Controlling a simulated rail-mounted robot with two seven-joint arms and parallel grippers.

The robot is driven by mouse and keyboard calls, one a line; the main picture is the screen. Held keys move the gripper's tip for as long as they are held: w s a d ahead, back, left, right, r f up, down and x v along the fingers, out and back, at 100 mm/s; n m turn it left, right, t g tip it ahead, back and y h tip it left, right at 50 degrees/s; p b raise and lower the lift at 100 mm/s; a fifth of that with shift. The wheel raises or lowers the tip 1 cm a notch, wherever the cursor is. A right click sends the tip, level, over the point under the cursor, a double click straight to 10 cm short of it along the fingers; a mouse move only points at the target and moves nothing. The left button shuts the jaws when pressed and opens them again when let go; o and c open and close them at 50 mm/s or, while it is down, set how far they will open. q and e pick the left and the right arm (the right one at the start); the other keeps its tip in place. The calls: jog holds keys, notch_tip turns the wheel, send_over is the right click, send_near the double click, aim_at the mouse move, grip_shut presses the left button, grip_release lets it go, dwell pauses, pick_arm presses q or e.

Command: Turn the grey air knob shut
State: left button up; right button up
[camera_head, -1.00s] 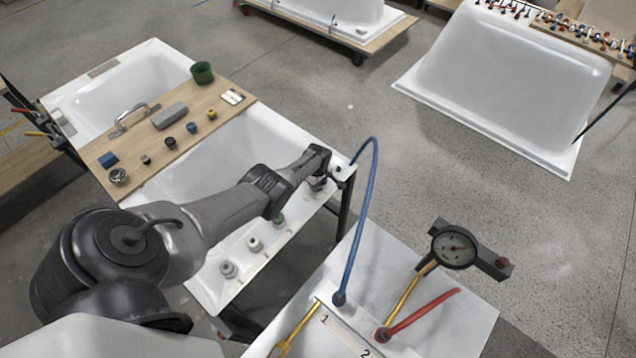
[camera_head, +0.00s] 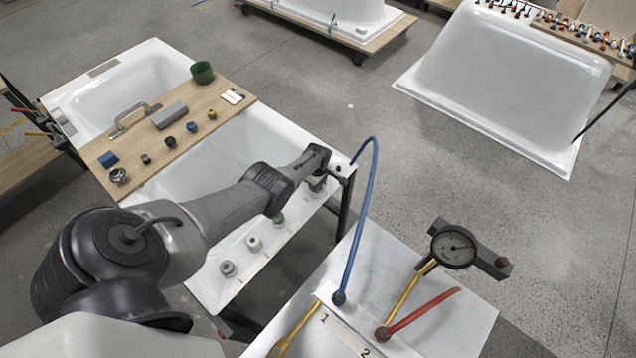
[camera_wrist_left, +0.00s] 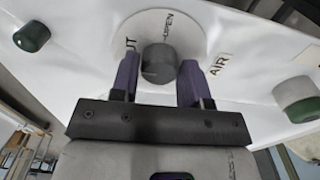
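The grey air knob (camera_wrist_left: 159,64) sticks out from a round white plate (camera_wrist_left: 190,28) in the left wrist view. The plate carries the word OPEN, part of another word ending in UT, and an AIR label beside it. My left gripper (camera_wrist_left: 158,75) has its two dark fingers on either side of the knob. Whether they press on it cannot be told, as any gap is very small. In the head view my left gripper (camera_head: 320,185) is at the near right corner of the white tub (camera_head: 240,155). My right gripper is not in view.
Other knobs (camera_head: 254,243) stand along the tub rim. A wooden board (camera_head: 170,125) with small parts spans the tub.

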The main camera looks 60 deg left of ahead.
pick_arm(q)
jog(key=o, duration=0.4)
jog(key=shift+c, duration=0.2)
notch_tip(320, 180, up, 14)
jog(key=p, duration=1)
jog(key=shift+f, duration=0.1)
